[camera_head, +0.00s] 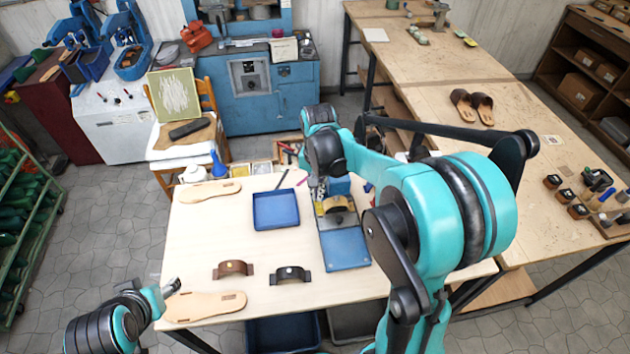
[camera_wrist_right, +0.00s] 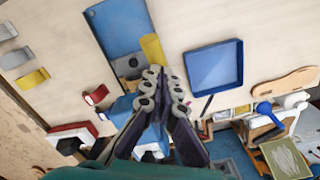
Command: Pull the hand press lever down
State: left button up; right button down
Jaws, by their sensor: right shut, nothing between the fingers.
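The hand press shows in the head view as a blue body (camera_head: 338,186) with a flat blue base plate (camera_head: 345,249), partly hidden by my right arm. A yellow grip (camera_head: 319,209), which looks like the lever's handle, stands at its left side. In the right wrist view the yellow grip (camera_wrist_right: 153,49) is just beyond the fingertips. My right gripper (camera_head: 317,190), also in the wrist view (camera_wrist_right: 158,72), is shut and empty, close to the grip; contact cannot be told. My left gripper (camera_head: 174,287) is over the table's front left; its finger state is unclear.
A blue tray (camera_head: 276,210) lies left of the press. A brown strap (camera_head: 233,269) and a black strap (camera_head: 290,275) lie in front, with tan soles (camera_head: 205,307) at the left. A wooden bench (camera_head: 440,110) stands right. The table's left middle is clear.

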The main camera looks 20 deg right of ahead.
aim_at(318, 203)
jog(key=shift+f, duration=0.15)
jog(key=shift+s+a+f+b, duration=0.1)
jog(key=shift+s+f+b, duration=0.15)
jog(key=shift+f+b, duration=0.65)
jog(key=shift+f, duration=0.15)
jog(key=shift+f+b, duration=0.8)
jog(key=shift+f, duration=0.15)
jog(key=w+r+p, duration=0.3)
jog(key=r+p, duration=0.5)
jog(key=r, duration=0.4)
jog(key=shift+d+r+p, duration=0.3)
jog(key=shift+d, duration=0.15)
